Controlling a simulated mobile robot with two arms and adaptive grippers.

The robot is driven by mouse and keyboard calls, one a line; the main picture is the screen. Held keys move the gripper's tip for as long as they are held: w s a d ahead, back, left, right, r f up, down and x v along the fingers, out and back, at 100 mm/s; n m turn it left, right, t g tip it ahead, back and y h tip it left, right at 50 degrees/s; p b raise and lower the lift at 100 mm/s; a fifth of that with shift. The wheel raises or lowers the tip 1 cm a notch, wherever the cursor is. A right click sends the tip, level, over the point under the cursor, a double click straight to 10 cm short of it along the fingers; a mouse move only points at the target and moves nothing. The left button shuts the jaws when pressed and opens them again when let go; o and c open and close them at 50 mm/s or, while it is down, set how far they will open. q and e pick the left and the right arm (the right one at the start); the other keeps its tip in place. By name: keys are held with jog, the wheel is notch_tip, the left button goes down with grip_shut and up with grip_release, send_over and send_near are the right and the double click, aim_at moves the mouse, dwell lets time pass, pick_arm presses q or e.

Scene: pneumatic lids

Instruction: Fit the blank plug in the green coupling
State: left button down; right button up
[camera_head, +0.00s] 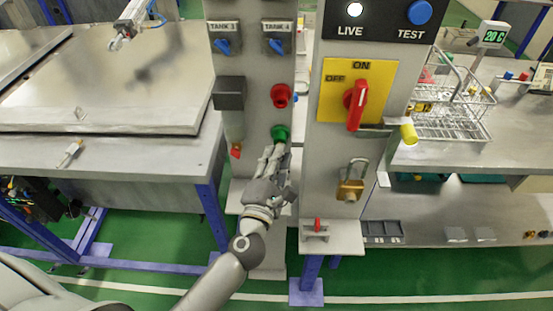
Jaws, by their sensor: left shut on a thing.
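The green coupling (280,133) sits on the grey panel's front, below a red coupling (281,96). My left gripper (270,158) is just below the green coupling, its fingers pointing up toward it. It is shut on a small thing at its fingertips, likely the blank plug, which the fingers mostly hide. I cannot tell whether the plug touches the coupling or is in it.
Blue valve handles (222,46) are above on the panel. To the right stands a column with a red rotary switch (356,104), a yellow-ended lever (408,133) and a padlock (351,188). A metal lid (110,95) lies at left. A wire basket (450,110) stands at right.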

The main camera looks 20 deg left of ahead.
pick_arm(q)
jog(key=shift+w+a+p, duration=0.25)
jog(key=shift+w+p, duration=0.05)
jog(key=shift+w, duration=0.6)
jog(key=c, duration=1.2)
grip_release()
jog(key=shift+c, duration=0.2)
jog(key=s+b, duration=0.1)
jog(key=s, duration=0.6)
jog(key=shift+d+f, duration=0.2)
jog(key=shift+f, duration=0.2)
jog(key=s+f, duration=0.1)
jog(key=s, duration=1.1)
jog(key=shift+d+f, duration=0.2)
jog(key=shift+d, duration=0.15)
